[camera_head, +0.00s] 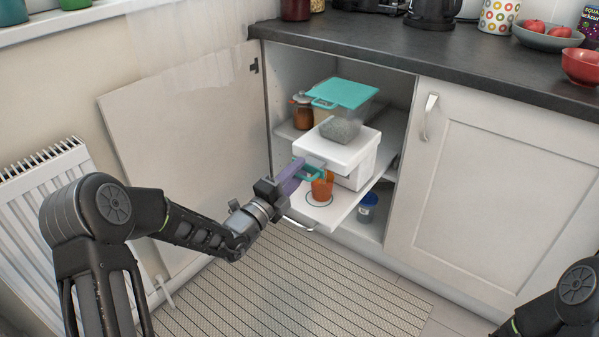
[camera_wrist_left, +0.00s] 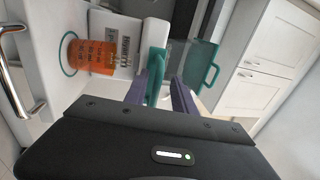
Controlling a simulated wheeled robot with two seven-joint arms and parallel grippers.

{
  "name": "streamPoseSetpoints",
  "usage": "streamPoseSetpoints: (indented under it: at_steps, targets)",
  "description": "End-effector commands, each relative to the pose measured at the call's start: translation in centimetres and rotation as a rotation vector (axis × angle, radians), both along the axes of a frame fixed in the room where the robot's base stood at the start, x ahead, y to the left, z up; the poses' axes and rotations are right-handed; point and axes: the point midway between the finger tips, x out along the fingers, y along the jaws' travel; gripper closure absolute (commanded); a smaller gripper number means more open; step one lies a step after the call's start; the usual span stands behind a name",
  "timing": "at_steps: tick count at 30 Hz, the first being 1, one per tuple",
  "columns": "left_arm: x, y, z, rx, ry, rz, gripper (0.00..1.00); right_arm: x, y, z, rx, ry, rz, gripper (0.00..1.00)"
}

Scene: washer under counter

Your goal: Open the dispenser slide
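The dispenser is a white box (camera_head: 336,152) with a clear hopper (camera_head: 340,128) and a teal lid (camera_head: 345,93). A teal slide (camera_head: 313,173) sticks out low on its front. It also shows in the left wrist view (camera_wrist_left: 155,72). My left gripper (camera_head: 292,177) has purple fingers at the slide; in the left wrist view the fingers (camera_wrist_left: 160,92) stand apart, with the slide's handle between them and a gap visible on the right. An orange cup (camera_head: 322,188) stands below, on a white pull-out shelf (camera_head: 342,208). My right gripper is out of view.
The cabinet's left door (camera_head: 180,140) stands open; the right door (camera_head: 485,190) is shut. A metal handle (camera_head: 298,222) is on the shelf's front. A jar (camera_head: 302,112) stands behind the dispenser, and a blue-lidded jar (camera_head: 368,204) below. A mat (camera_head: 290,290) covers the floor.

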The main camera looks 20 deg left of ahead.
Motion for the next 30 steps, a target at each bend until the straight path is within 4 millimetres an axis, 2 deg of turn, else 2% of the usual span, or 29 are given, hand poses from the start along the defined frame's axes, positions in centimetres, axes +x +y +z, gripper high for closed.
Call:
streamPoseSetpoints:
  at_steps: [10,22,30]
  targets:
    - [-0.6,0.3,-0.3,0.0,0.006,0.002,0.68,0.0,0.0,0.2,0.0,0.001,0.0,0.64]
    - [-6.0,2.5,-1.0,0.002,0.006,0.002,0.68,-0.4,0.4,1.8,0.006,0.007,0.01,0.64]
    - [-7.2,2.9,-1.2,0.001,0.003,-0.001,0.68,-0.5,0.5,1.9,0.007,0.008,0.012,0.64]
